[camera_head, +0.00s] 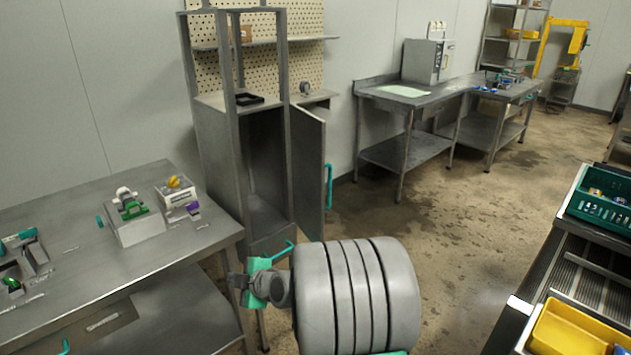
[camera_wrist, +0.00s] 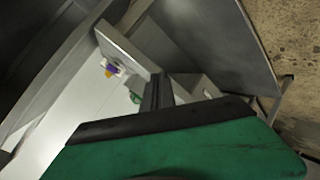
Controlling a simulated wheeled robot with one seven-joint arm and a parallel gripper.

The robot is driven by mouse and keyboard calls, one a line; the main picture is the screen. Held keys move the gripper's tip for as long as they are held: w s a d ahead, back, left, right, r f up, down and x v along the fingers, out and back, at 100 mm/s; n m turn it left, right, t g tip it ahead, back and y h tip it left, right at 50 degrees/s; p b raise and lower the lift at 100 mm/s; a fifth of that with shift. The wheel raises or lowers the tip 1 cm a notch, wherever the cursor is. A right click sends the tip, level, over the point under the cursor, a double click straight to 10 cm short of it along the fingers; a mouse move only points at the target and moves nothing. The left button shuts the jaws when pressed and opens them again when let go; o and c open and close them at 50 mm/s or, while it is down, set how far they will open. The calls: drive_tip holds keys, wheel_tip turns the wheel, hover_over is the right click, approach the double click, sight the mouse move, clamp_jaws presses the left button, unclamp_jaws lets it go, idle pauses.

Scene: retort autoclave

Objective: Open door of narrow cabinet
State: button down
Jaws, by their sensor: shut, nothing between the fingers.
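The narrow cabinet (camera_head: 240,130) is a tall grey metal frame with an enclosed lower part, at the centre-left of the head view. Its door (camera_head: 308,170) stands swung open to the right, and the dark interior shows. The door has a green handle (camera_head: 329,186) on its outer face. My gripper (camera_head: 236,285) is in front of and below the cabinet, near the right edge of the left table, apart from the door handle. In the wrist view its dark fingers (camera_wrist: 156,92) are together and hold nothing.
A steel table (camera_head: 60,225) with small fixtures stands at left, close to my gripper. A workbench (camera_head: 405,100) stands behind right. A rack with a green crate (camera_head: 600,205) and a yellow bin (camera_head: 570,335) is at right. The floor between is clear.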

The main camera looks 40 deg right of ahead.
drive_tip(key=d+r+t+h+p, duration=0.25)
drive_tip(key=d+r, duration=0.25)
drive_tip(key=d, duration=0.3)
drive_tip(key=t+h+p, duration=0.2)
drive_tip(key=h+p, duration=0.1)
drive_tip(key=h, duration=0.4)
approach(319, 204)
drive_tip(key=s+a+r, duration=0.2)
drive_tip(key=a+r, duration=0.1)
drive_tip(key=a, duration=0.4)
drive_tip(key=w+d+p, duration=0.6)
drive_tip(key=w+d, duration=0.2)
drive_tip(key=shift+d, duration=0.35)
drive_tip(key=shift+f, duration=0.1)
